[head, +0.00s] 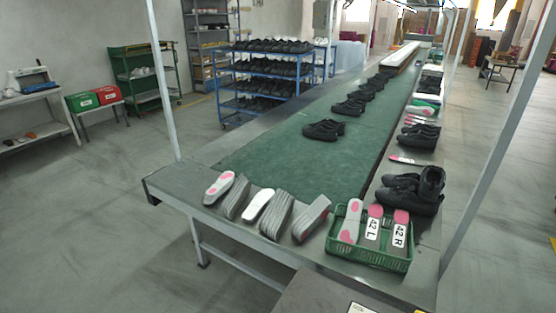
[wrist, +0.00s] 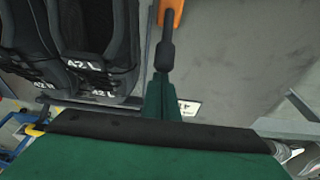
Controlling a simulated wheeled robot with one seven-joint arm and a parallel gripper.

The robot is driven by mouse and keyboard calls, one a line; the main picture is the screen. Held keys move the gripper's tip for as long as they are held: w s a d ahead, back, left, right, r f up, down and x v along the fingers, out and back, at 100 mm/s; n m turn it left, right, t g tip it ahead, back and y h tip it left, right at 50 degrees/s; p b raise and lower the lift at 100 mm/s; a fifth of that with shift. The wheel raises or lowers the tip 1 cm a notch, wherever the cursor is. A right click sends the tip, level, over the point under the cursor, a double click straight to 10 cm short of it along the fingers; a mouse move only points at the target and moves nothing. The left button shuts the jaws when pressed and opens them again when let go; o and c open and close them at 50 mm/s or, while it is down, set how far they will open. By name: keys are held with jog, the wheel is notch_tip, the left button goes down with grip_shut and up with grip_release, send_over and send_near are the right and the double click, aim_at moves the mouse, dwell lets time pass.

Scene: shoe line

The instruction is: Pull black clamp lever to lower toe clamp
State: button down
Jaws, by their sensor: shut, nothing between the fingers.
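In the wrist view, a black lever (wrist: 166,55) with a thick grip and a thin rod shows at the top middle. Its rod overlaps an orange part (wrist: 177,12) at the upper edge. Just below the grip is a narrow green post (wrist: 153,98). A wide green body (wrist: 150,155) with a black padded edge (wrist: 150,132) fills the bottom. I cannot tell which part is the toe clamp. I do not make out my gripper's fingers in either view. The lever does not show in the head view.
Black shoes marked 42 L (wrist: 95,40) are at the upper left of the wrist view. In the head view, a long bench (head: 260,150) carries shoes and insoles, with a green crate (head: 385,262) at its near right corner. Grey floor (head: 90,220) lies open to the left.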

jog(key=shift+s+a, duration=0.3)
jog(key=shift+s, duration=0.2)
jog(key=shift+s+a, duration=0.3)
jog(key=shift+s, duration=0.3)
jog(key=shift+s+a, duration=0.45)
jog(key=shift+s, duration=0.25)
jog(key=shift+s+a, duration=0.45)
jog(key=shift+s, duration=0.3)
jog(key=shift+s+a, duration=0.45)
jog(key=shift+s, duration=0.2)
jog(key=shift+s+a, duration=0.45)
jog(key=shift+s, duration=0.2)
jog(key=shift+w+d, duration=0.1)
jog(key=shift+w+d, duration=0.35)
jog(key=shift+w, duration=0.2)
jog(key=w+d+v, duration=0.1)
jog(key=v, duration=0.7)
jog(key=shift+w+r, duration=0.35)
jog(key=shift+r, duration=0.3)
